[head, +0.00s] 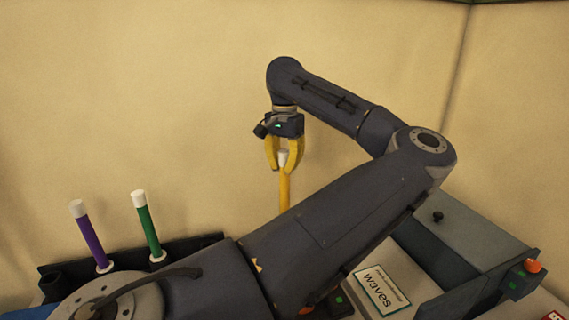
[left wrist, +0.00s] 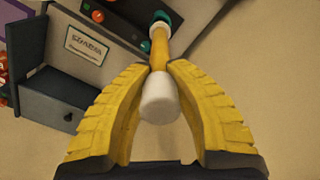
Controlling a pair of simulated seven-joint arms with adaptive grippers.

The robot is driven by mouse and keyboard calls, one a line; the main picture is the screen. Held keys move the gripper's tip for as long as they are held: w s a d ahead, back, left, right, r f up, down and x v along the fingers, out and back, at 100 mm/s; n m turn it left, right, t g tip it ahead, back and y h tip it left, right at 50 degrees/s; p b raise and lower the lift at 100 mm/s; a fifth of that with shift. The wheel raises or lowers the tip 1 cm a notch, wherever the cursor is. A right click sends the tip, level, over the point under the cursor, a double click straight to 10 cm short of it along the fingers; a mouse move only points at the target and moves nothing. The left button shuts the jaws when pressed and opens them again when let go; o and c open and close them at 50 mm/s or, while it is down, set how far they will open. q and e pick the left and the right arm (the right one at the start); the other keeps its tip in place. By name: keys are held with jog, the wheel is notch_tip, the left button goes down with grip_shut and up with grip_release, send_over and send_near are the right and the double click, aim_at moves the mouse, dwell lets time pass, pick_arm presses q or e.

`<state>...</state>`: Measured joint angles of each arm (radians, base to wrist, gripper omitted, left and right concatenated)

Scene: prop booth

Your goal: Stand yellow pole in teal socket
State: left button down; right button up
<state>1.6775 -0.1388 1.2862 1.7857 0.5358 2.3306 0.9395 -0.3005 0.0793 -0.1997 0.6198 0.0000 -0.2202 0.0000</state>
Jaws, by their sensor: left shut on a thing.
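The yellow pole (head: 285,190), with a white top, is upright in the jaws of my left gripper (head: 284,160). In the left wrist view my left gripper (left wrist: 160,70) is shut on the yellow pole (left wrist: 159,45) just below its white top. The teal socket (left wrist: 176,19) shows beside the white collar at the pole's far end. I cannot tell whether the pole's foot is inside the socket or only over it. In the head view my left arm hides the pole's lower part and the socket. My right gripper is not in view.
A purple pole (head: 89,236) and a green pole (head: 148,226) stand in a dark rack at left. A grey case (head: 470,240) with an orange knob (head: 533,266) stands at right. A "waves" sign (head: 383,290) lies nearby. A plain wall is behind.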

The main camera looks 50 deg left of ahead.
aim_at(284, 151)
pick_arm(q)
jog(key=shift+f, duration=3.75)
jog(key=c, duration=1.3)
grip_release()
notch_tip(284, 151, up, 12)
jog(key=shift+r, duration=0.1)
